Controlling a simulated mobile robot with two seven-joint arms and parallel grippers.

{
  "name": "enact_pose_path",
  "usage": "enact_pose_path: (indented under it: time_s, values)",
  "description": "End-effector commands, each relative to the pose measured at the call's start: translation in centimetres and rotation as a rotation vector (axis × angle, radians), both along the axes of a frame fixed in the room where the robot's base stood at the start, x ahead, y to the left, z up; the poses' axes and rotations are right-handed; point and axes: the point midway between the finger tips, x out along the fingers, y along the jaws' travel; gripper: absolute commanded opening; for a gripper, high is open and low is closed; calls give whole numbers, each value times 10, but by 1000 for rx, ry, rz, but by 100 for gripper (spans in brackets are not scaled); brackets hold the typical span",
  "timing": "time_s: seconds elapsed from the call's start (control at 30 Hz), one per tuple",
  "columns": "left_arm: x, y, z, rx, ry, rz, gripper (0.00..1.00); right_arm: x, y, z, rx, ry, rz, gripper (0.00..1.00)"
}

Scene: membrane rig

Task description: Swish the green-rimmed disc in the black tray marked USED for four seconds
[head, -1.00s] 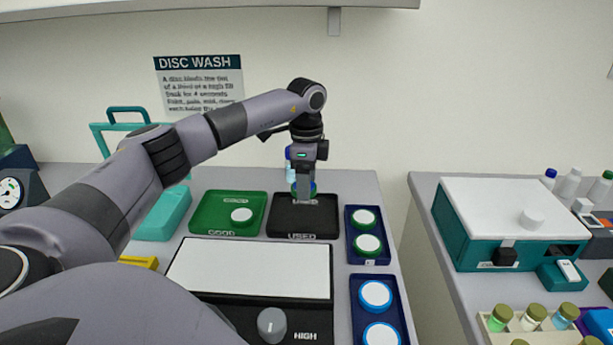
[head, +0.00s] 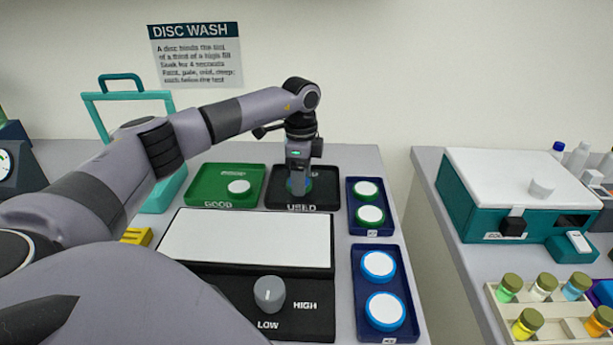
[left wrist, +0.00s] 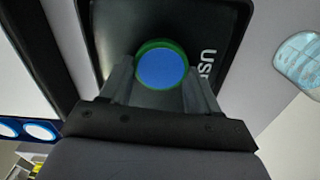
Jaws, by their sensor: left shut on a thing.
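The black tray (head: 325,200) marked USED stands on the bench, right of the green GOOD tray. My left gripper (head: 299,188) points down over it with its fingertips low, at the tray. It is shut on the green-rimmed disc, which shows in the left wrist view (left wrist: 161,68) with a blue face between the two fingers. In the head view the disc is mostly hidden by the fingers. I cannot tell whether it touches the tray floor. My right gripper is not in view.
The green GOOD tray (head: 204,196) holds a white disc with a green rim (head: 239,187). Blue racks of green-rimmed (head: 374,231) and blue-rimmed (head: 358,301) discs stand to the right. A white panel with a knob (head: 269,294) lies in front. A gap separates the right bench.

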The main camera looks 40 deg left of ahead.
Motion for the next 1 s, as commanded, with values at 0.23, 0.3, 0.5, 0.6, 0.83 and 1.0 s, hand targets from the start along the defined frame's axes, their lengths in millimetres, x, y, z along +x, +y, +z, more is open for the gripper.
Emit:
enact_pose_path:
  time_s: [0.23, 0.3, 0.5, 0.6, 0.83, 1.0]
  values:
    - [3, -2, 0, 1, 2, 4, 32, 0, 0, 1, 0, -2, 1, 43]
    - [4, -6, 0, -2, -1, -3, 32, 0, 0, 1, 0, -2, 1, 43]
    - [7, -9, 0, 0, 0, 1, 32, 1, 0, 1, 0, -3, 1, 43]
    - [7, -9, 0, -1, 1, 1, 32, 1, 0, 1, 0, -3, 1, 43]
    - [7, -9, 0, -1, 1, 1, 32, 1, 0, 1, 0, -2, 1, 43]
    - [7, -9, 0, 0, 0, 1, 32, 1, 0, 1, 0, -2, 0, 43]
